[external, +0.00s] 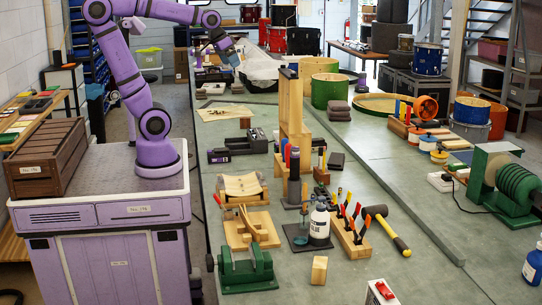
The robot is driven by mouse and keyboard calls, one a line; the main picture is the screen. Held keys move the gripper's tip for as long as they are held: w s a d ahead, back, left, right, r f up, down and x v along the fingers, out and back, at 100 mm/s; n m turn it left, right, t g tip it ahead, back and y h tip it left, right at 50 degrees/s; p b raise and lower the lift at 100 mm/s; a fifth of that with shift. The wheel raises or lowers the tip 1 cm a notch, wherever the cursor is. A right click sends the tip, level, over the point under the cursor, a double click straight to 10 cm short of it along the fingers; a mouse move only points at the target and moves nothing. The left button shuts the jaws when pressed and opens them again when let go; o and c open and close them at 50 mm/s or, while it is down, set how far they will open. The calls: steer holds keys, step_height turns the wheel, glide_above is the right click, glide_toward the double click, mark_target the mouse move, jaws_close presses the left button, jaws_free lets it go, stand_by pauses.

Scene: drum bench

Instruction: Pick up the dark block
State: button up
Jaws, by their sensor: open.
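I cannot tell for sure which thing is the dark block. A small dark, block-like piece (337,160) lies on the bench, right of the upright wooden stand (291,110). A stack of dark brown slabs (338,112) sits farther back, in front of the green drum (328,90). My gripper (233,61) is at the end of my purple arm, high over the far left part of the bench. It is open, small in the picture, and well apart from both dark pieces. No held object shows.
The green-grey bench (410,215) has clear patches at right. A glue bottle (319,224), a mallet (386,230), a rack of colored-handled tools (349,237) and a green vise (247,268) crowd the front. A pale wooden block (319,270) stands near them.

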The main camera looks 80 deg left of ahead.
steer(key=w+a+f+n+y, duration=0.1)
steer(key=w+a+n, duration=0.3)
steer(key=w+a, duration=1.15)
steer(key=w+a+f+n+g+y, duration=0.1)
steer(key=w+a+f+n, duration=0.2)
steer(key=a, duration=0.7)
steer(key=w+a+f+n+g+y, duration=0.1)
steer(key=w+a+f, duration=0.2)
steer(key=a+f, duration=0.5)
steer(key=n+g, duration=0.2)
steer(key=n, duration=0.3)
glide_above(245, 118)
steer(key=shift+y, duration=0.3)
steer(key=f, duration=2.8)
steer(key=shift+s+d+f, duration=0.15)
steer(key=shift+d+f, duration=0.05)
steer(key=shift+d+x, duration=0.15)
steer(key=shift+x, duration=1.35)
steer(key=shift+d+x, duration=0.15)
steer(key=shift+x, duration=1.35)
steer(key=shift+f, duration=0.1)
steer(key=shift+c, duration=0.2)
